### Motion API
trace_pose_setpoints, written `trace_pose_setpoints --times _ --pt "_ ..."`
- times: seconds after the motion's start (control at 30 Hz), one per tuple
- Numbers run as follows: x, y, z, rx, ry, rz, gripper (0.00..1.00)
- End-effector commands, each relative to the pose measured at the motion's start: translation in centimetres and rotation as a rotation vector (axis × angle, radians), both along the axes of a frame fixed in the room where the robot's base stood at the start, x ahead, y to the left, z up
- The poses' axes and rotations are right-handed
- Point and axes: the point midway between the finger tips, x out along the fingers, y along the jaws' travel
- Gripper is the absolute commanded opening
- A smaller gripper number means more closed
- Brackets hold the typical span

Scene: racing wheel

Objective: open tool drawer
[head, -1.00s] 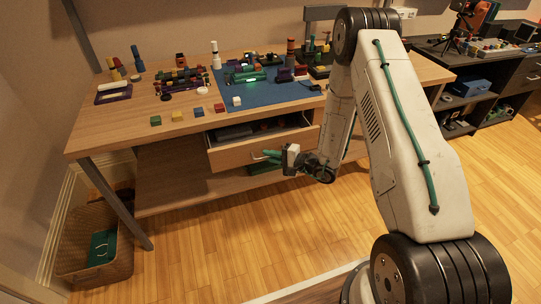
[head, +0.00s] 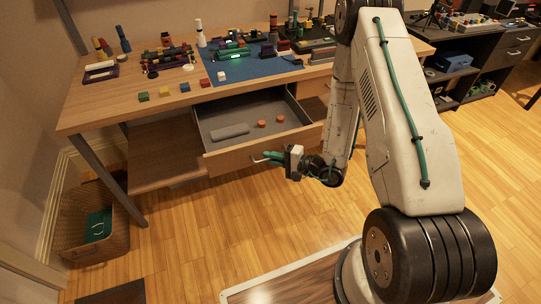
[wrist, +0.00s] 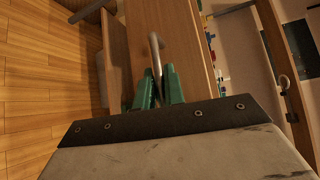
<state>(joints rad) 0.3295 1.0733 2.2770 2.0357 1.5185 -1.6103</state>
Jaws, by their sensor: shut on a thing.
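The tool drawer (head: 224,162) is pulled well out from under the workbench top. Its grey interior (head: 262,108) shows a grey elongated object (head: 230,132) and two small orange round pieces (head: 270,122). My gripper (head: 270,157) has green fingers at the drawer's front, shut on the metal handle (head: 258,160). In the wrist view the green fingers (wrist: 159,88) are on either side of the handle (wrist: 155,52), against the wooden drawer front (wrist: 185,40).
The workbench top (head: 110,108) carries coloured blocks, small parts and a blue mat (head: 250,70). A wicker basket (head: 75,245) stands on the floor at the left. A dark shelf unit (head: 475,75) is at the right. The wooden floor (head: 190,235) before the bench is clear.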

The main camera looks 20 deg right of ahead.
Motion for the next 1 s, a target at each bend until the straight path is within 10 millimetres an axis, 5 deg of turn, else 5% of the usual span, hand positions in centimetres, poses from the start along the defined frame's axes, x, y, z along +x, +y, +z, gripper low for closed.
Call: trace_pose_setpoints --times 0.27,0.37,0.4,0.73,1.0 --pt "-0.1 0.1 0.0 0.001 0.001 0.005 0.0" --pt "-0.1 0.1 0.0 0.001 0.001 0.004 0.3" --pt "-0.1 0.1 0.0 0.001 0.001 0.004 0.33" --pt "-0.3 -0.3 0.0 0.0 0.001 0.0 0.33" --pt "-3.2 -3.4 0.6 0.001 0.003 -0.003 0.33"
